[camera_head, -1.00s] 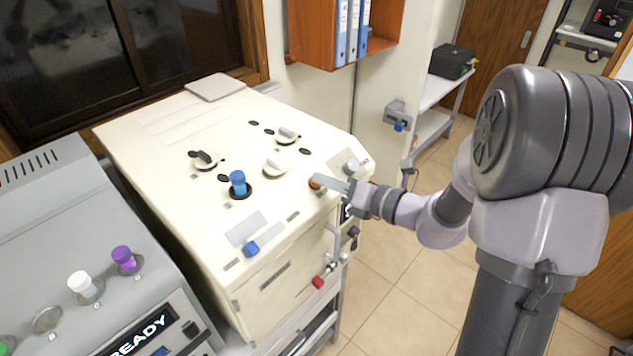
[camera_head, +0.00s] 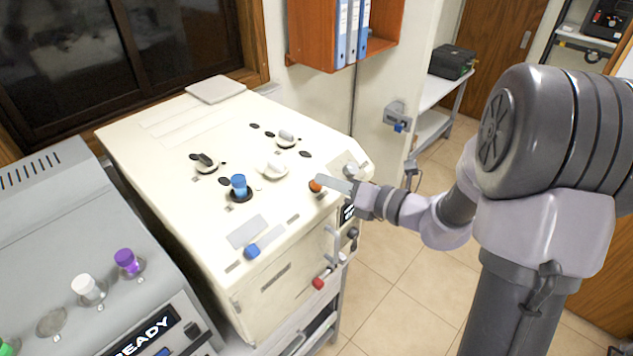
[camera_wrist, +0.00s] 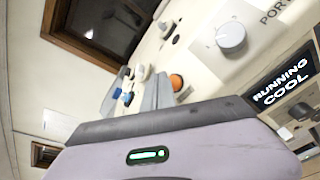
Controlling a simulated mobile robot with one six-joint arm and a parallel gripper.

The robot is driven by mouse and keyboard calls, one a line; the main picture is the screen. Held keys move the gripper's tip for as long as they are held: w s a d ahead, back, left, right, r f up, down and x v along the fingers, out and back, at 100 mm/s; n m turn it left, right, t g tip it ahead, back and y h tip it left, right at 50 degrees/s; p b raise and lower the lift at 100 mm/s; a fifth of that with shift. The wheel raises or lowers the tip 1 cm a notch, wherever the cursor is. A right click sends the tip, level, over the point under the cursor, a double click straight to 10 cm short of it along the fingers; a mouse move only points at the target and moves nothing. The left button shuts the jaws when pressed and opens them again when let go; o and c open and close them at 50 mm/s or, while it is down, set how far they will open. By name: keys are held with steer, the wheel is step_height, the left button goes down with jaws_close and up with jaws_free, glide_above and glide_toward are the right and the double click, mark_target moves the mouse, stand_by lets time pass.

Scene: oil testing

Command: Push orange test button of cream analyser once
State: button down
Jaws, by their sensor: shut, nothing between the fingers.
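The cream analyser (camera_head: 165,165) stands in the middle of the head view, with knobs and coloured fittings on its sloped top. Its orange test button (camera_head: 315,186) is near the right front edge of that top; it also shows in the wrist view (camera_wrist: 176,82). My gripper (camera_head: 325,181) is shut and empty, reaching in from the right. In the head view its tips are right beside the button. In the wrist view the fingers (camera_wrist: 157,92) lie just left of the orange button, with a small gap seen. The display in the wrist view reads "RUNNING COOL" (camera_wrist: 282,82).
A blue-capped fitting (camera_head: 239,186), a blue button (camera_head: 251,251) and pale knobs (camera_head: 272,168) share the analyser top. A grey machine (camera_head: 60,240) reading "READY" stands at left. An orange shelf with binders (camera_head: 345,30) hangs behind. The floor at right is open.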

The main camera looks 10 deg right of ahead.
steer(key=r+p, duration=0.1)
steer(key=s+d+r+p, duration=0.1)
steer(key=s+r+p, duration=0.1)
steer(key=r, duration=0.1)
steer(key=shift+s+d+p, duration=0.15)
steer(key=shift+d+p, duration=0.15)
steer(key=shift+d, duration=0.05)
stand_by(0.7)
